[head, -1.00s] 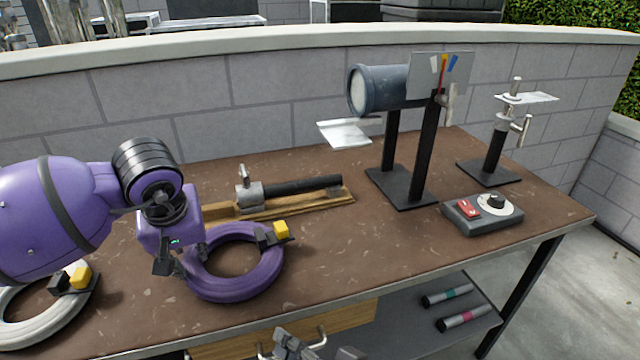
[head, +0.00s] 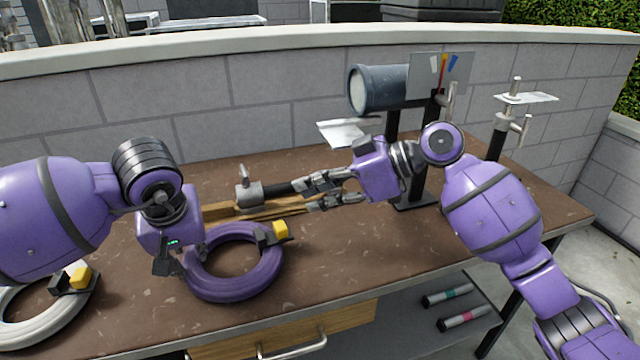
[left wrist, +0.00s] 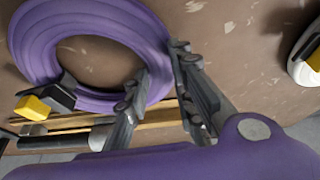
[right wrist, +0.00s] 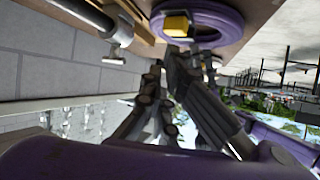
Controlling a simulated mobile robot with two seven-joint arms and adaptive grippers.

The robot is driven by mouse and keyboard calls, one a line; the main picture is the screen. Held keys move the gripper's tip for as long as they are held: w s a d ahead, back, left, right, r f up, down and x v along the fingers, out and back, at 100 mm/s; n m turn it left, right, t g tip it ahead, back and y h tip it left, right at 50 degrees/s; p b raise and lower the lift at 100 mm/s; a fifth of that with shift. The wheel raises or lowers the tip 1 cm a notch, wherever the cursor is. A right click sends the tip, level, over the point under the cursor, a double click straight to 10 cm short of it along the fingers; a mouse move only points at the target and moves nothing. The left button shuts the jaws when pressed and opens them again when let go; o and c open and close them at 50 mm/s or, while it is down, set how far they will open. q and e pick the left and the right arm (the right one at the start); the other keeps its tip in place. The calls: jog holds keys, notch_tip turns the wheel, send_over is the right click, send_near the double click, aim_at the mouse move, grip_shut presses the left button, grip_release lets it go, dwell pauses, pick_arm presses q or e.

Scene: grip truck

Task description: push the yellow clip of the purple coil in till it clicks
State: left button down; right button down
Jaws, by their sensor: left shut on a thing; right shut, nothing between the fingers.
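The purple coil (head: 232,292) lies flat on the brown table. Its yellow clip (head: 281,229) stands out of a black holder (head: 264,238) on the coil's right side. The clip also shows in the left wrist view (left wrist: 33,107) and in the right wrist view (right wrist: 176,25). My left gripper (head: 182,268) is shut on the coil's left rim; in the left wrist view its fingers (left wrist: 156,75) stand either side of the ring. My right gripper (head: 312,192) is shut and empty, above the table to the right of and behind the clip, apart from it.
A white coil (head: 40,328) with its own yellow clip lies at the front left. A wooden board with a metal clamp (head: 250,193) and black rod lies behind the purple coil. A stand with a dark cylinder (head: 380,90) is behind my right arm. The table front is clear.

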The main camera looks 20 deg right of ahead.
jog(key=d+r, duration=0.1)
send_near(289, 231)
jog(key=shift+w+a+f, duration=0.95)
jog(key=shift+w+f, duration=0.05)
jog(key=shift+a+f, duration=0.15)
jog(key=shift+f, duration=0.05)
jog(key=shift+a, duration=0.7)
jog(key=shift+s+a, duration=0.1)
jog(key=shift+a, duration=0.1)
dwell(0.4)
jog(key=shift+a, duration=0.7)
